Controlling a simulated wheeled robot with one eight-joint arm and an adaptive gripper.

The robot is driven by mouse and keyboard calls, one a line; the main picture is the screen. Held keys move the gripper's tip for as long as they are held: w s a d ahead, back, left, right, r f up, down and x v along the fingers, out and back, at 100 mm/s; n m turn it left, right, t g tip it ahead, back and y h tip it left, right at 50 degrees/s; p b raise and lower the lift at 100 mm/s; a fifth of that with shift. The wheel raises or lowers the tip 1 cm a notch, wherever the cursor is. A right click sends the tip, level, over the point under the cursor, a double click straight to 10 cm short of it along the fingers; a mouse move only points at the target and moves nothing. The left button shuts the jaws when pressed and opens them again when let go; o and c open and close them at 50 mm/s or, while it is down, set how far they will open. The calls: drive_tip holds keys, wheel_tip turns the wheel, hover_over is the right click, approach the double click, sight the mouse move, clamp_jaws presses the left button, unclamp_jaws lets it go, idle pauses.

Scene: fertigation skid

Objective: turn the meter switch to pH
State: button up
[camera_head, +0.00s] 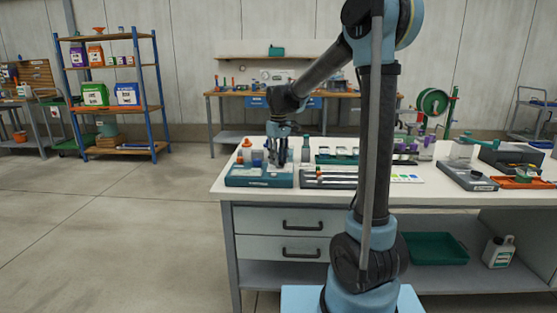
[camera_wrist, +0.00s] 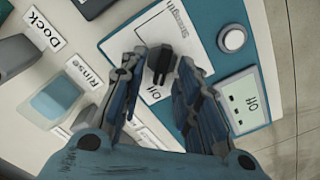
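The meter is a teal box (camera_head: 258,182) at the left front of the white bench; it also shows in the wrist view (camera_wrist: 205,12). Its white face (camera_wrist: 200,48) reads "Strength", with another short label, seemingly "Off", closer to my gripper. The black switch knob (camera_wrist: 161,62) stands up from the face. My gripper (camera_head: 281,160) points down over the meter. In the wrist view my gripper (camera_wrist: 161,60) is open, one finger on each side of the knob; contact is not clear. I cannot make out a pH label or read the knob's pointing direction surely.
A round grey button (camera_wrist: 232,38) and a small display (camera_wrist: 245,100) sit right of the knob. Cards reading "Dock" (camera_wrist: 44,30) and "Rinse" (camera_wrist: 84,73) lie left, near a cup of bluish liquid (camera_wrist: 55,97). Small bottles and trays crowd the bench right of the meter.

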clamp_jaws()
drive_tip(key=shift+m, duration=0.3)
drive_tip(key=m, duration=0.5)
drive_tip(key=shift+w+d+m, duration=0.15)
drive_tip(key=shift+d+m, duration=0.05)
drive_tip(key=shift+m, duration=0.1)
drive_tip(key=m, duration=0.5)
drive_tip(key=shift+d, duration=0.2)
drive_tip(key=shift+m, duration=0.4)
unclamp_jaws()
